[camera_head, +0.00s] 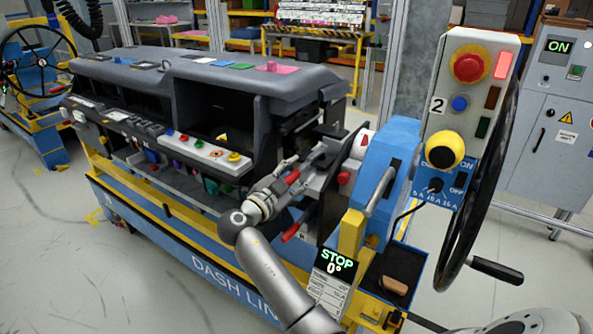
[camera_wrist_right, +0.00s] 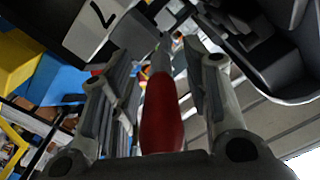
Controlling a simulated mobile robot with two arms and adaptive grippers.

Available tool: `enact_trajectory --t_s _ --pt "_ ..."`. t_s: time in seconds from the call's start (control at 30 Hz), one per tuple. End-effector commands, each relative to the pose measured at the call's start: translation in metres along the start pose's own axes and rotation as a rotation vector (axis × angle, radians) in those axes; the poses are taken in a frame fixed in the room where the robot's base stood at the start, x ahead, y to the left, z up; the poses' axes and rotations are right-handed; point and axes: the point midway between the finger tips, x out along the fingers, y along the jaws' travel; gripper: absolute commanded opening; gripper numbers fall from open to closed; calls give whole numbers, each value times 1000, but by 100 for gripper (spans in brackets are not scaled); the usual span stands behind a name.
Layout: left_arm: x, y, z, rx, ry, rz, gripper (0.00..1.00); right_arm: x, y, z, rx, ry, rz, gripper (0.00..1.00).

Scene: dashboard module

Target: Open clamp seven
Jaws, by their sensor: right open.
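Clamp seven shows in the right wrist view as a red handle (camera_wrist_right: 161,115) on a grey metal stem, beside a pale plate marked 7 (camera_wrist_right: 103,14). My right gripper (camera_wrist_right: 163,62) is open, with one finger on each side of the red handle. I see gaps between handle and fingers, so it is not gripped. In the head view my right gripper (camera_head: 307,164) is at the right end of the dashboard module, with the red handle (camera_head: 292,177) between its fingers. The clamp's jaw end is mostly hidden. My left gripper is not in view.
Another red handle (camera_head: 290,232) sits just below the gripper. A blue end housing (camera_head: 384,165) with a grey bar stands close on the right, before a control box (camera_head: 463,100) and large black handwheel (camera_head: 478,185). The dark dashboard (camera_head: 200,85) fills the left. Floor in front is clear.

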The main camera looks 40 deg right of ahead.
Motion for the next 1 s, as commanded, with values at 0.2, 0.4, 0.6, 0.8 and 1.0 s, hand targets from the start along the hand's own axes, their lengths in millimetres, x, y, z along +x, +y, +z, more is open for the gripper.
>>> enact_trajectory --t_s 0.2,0.4,0.6,0.8,1.0 --pt "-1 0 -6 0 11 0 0 3 0 1 -1 -1 0 43" --pt "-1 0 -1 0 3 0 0 3 0 0 -1 0 0 32" --pt "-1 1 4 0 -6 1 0 3 0 0 -1 -1 0 6" --pt "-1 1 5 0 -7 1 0 3 0 1 -1 -1 0 0" --pt "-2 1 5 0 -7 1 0 4 0 0 0 -8 5 0"
